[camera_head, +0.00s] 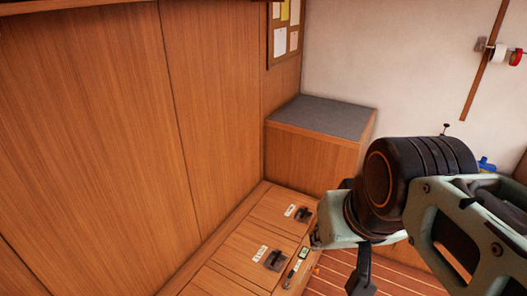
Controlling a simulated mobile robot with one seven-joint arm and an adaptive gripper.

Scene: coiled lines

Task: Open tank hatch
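A low wooden bench along the panelled wall has flat hatch panels in its top. The far hatch panel (275,207) has a black latch or handle (303,214) and a small white label. The nearer hatch panel (238,255) has a similar black latch (272,260) and its own label. Both panels look closed and flush. I cannot read the labels, so I cannot tell which is the tank hatch. My gripper (350,255) is right of the latches in the picture, seemingly apart from them. Its fingers are mostly hidden by my arm, and their opening does not show.
A slim tool with a greenish display (297,263) lies at the bench's right edge, with a small orange thing (316,269) beside it. A grey-topped wooden box (322,117) stands at the far end. Tall wooden panels (110,130) close off the left. Striped floor (395,283) shows below.

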